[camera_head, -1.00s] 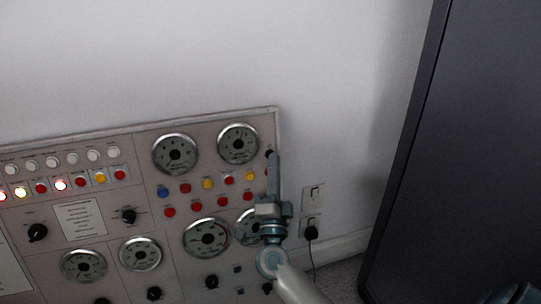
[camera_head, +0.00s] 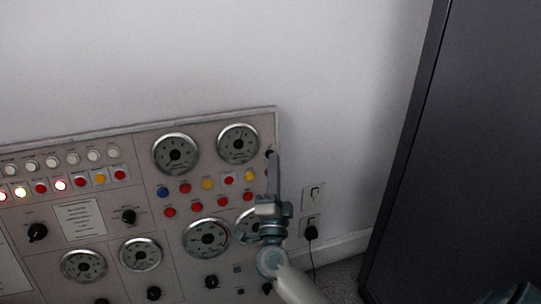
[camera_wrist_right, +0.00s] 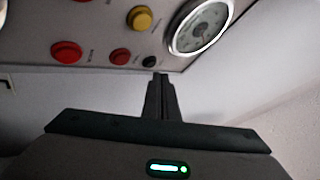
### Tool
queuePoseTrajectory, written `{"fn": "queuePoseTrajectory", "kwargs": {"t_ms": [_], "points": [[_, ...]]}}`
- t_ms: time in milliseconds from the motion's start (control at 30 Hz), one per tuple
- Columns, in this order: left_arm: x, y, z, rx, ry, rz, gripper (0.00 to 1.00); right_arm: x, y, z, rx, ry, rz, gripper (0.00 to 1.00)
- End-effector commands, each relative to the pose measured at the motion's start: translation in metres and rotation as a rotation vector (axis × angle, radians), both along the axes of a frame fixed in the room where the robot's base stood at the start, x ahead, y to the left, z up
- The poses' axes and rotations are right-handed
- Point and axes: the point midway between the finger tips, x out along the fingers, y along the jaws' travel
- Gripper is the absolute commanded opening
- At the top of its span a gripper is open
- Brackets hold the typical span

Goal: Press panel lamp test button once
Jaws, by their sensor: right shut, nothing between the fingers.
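The grey control panel (camera_head: 115,215) stands against the wall at the lower left of the head view, with gauges, knobs and coloured buttons. My right gripper (camera_head: 275,157) is shut and empty, its fingers pointing up along the panel's right edge. In the right wrist view its fingertips (camera_wrist_right: 159,76) lie just below a small black button (camera_wrist_right: 149,62) near the panel edge. Which button is the lamp test is not readable. My left gripper is not in view.
Red buttons (camera_wrist_right: 66,52) and a yellow button (camera_wrist_right: 139,18) sit close to the black one, beside a round gauge (camera_wrist_right: 200,27). A wall socket (camera_head: 313,196) with a black plug is right of the panel. A dark cabinet (camera_head: 465,150) stands at the right.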

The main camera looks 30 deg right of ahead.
Motion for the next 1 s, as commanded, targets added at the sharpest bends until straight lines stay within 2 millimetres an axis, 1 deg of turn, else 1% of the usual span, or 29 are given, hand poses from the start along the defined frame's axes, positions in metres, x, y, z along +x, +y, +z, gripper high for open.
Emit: {"fn": "queuePoseTrajectory", "kwargs": {"t_ms": [200,500,1000], "points": [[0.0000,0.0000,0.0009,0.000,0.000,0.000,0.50,0.0009,-0.0002,0.0003,0.000,0.000,0.000,0.00],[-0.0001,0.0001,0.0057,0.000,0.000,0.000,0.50,0.0079,-0.0018,-0.0007,-0.001,0.000,-0.001,0.00],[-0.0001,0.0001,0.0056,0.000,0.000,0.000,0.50,0.0088,-0.0021,-0.0014,0.000,0.000,0.000,0.00]]}}
